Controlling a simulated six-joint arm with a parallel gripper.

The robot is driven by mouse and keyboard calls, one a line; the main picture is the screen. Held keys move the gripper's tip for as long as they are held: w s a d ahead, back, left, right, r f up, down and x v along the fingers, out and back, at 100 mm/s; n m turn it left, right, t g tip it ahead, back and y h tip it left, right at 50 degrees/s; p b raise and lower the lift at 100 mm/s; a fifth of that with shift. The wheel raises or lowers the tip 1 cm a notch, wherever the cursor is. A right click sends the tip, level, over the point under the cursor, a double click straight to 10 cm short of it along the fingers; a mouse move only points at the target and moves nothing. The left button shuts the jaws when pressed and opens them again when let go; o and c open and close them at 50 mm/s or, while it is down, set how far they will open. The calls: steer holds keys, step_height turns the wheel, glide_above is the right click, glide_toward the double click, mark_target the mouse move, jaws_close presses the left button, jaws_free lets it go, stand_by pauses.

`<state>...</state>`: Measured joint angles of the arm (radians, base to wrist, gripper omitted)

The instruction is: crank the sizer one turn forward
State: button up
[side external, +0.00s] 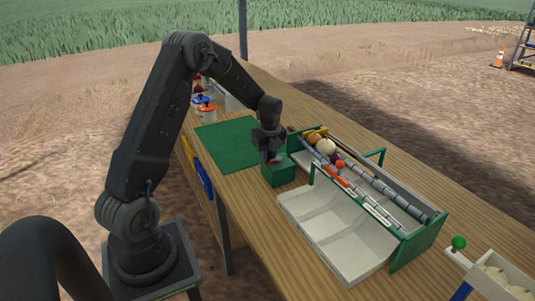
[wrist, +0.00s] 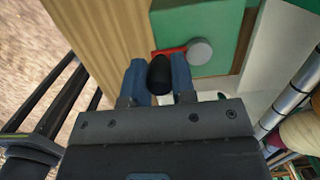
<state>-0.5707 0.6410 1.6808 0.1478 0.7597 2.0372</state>
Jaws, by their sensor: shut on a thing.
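The sizer (side external: 408,252) is a green-ended frame with grey rollers on the wooden table, with a green box (side external: 280,175) at its near left end. In the wrist view the crank shows as a red arm (wrist: 170,51) with a grey round hub (wrist: 199,51) on the green box (wrist: 222,22) and a black knob (wrist: 160,75). My gripper (side external: 271,155) is over the green box. In the wrist view my gripper (wrist: 160,80) is shut on the black knob, with a blue finger on each side. The knob lies left of the hub there.
Several onions and other round produce (side external: 325,145) lie on the rollers. A pale divided tray (side external: 335,235) sits in front of them. A green mat (side external: 228,143) lies left of the box, and cups (side external: 205,106) stand behind it. A green-knobbed lever (side external: 459,243) is at lower right.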

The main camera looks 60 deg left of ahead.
steer(key=shift+c, duration=0.8)
